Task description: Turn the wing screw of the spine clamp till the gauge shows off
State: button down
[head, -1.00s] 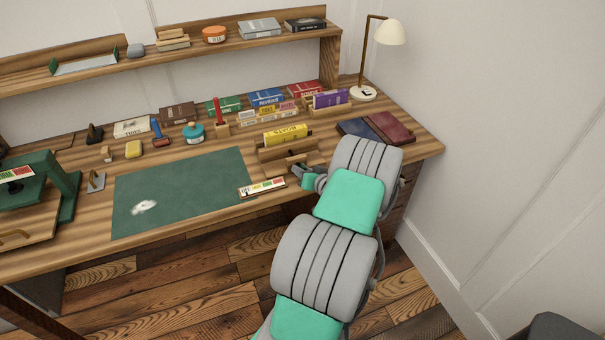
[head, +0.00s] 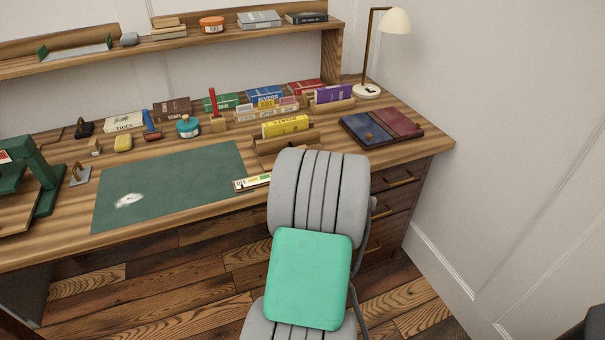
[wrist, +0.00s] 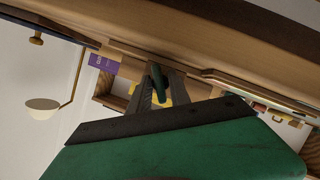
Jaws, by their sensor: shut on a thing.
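The wooden spine clamp (head: 268,148) stands at the front right of the desk and holds a yellow book (head: 285,126). The gauge strip (head: 250,183), with coloured bands, lies at the desk's front edge. A small dark mark shows near its left end, but I cannot read it for sure. My arm covers the gauge's right part and my gripper in the head view. In the wrist view, my gripper (wrist: 161,90) is shut on a dark green piece (wrist: 158,80), which looks like the wing screw, in front of the clamp's wood.
A green mat (head: 170,185) with a white patch lies left of the gauge. A blue and a dark red book (head: 398,124) lie to the right, under the lamp (head: 393,22). Book racks, tins and small tools line the desk's back. A green press (head: 40,175) stands at far left.

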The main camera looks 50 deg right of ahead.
jog(key=n+h+b, duration=0.1)
jog(key=b, duration=0.2)
jog(key=f+n+h+b, duration=0.1)
jog(key=n+b, duration=0.1)
jog(key=b, duration=0.2)
jog(key=shift+f, duration=0.1)
jog(key=n+h+b, duration=0.2)
jog(key=n+b, duration=0.2)
jog(key=b, duration=0.4)
jog(key=n+t+h+b, duration=0.1)
jog(key=n+b, duration=0.3)
jog(key=b, duration=0.2)
jog(key=n+b, duration=0.2)
jog(key=b, duration=0.1)
jog(key=shift+t+h, duration=0.3)
jog(key=shift+r, duration=0.2)
jog(key=shift+r+n+b, duration=0.1)
jog(key=shift+n+b, duration=0.2)
jog(key=shift+b, duration=0.1)
jog(key=c, duration=1.5)
grip_release()
